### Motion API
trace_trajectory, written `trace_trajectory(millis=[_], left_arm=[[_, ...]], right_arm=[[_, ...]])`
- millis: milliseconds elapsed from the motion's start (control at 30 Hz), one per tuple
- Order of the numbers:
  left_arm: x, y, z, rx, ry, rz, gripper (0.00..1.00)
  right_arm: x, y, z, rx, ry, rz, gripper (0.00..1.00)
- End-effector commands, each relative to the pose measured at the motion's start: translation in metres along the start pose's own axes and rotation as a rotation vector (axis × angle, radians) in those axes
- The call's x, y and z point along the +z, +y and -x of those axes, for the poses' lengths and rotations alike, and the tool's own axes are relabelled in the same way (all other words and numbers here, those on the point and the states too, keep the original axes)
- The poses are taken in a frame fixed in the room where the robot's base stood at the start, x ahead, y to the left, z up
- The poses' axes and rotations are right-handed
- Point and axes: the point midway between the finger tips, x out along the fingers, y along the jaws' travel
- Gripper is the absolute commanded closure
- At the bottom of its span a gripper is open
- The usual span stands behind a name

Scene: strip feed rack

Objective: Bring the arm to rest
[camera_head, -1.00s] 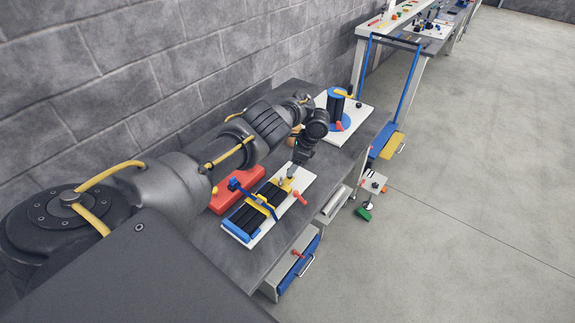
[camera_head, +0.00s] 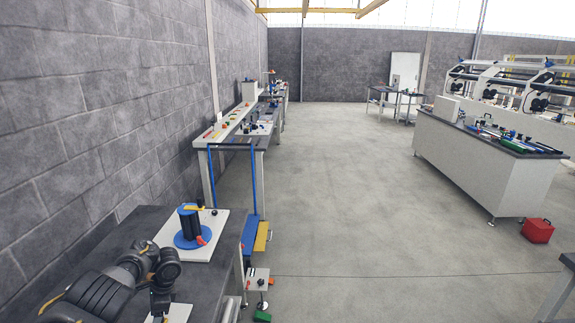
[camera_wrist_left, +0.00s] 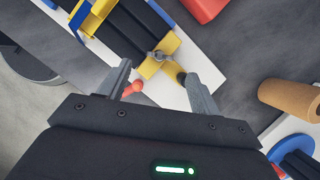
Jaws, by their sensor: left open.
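Beyond the fingertips lies the strip rack, a white board (camera_wrist_left: 203,66) with black strips (camera_wrist_left: 120,32) and a yellow block (camera_wrist_left: 163,48). A small grey metal piece sits at the yellow block. A red knob (camera_wrist_left: 133,88) shows close to the left finger. My right gripper is in neither view.
A blue round stand with black upright parts (camera_head: 187,227) is on a white plate (camera_head: 222,232) ahead of the arm. A tan cylinder (camera_wrist_left: 290,97) and a red block (camera_wrist_left: 206,8) lie near the rack. A grey wall borders the bench's left. Open floor (camera_head: 340,190) lies right.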

Motion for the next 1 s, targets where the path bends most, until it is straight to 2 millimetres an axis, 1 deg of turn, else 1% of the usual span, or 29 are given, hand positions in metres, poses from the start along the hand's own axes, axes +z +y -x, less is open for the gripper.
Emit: trace_trajectory(millis=[33,200,400,800,867,1000], left_arm=[[-0.001,0.001,-0.012,0.002,-0.001,0.001,0.36],[-0.001,0.001,-0.036,0.002,0.0,-0.001,0.36],[-0.001,0.0,-0.049,0.0,0.001,0.0,0.36],[-0.001,0.0,-0.049,0.0,0.001,-0.001,0.36],[0.0,0.0,-0.046,-0.001,0.002,0.0,0.36],[0.0,-0.001,-0.03,-0.002,0.002,-0.001,0.36]], right_arm=[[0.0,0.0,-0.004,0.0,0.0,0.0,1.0],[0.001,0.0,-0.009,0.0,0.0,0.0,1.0],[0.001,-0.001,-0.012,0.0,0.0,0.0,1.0],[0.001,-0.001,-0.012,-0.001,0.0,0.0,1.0],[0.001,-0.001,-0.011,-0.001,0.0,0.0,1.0],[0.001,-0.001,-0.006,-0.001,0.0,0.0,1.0]])
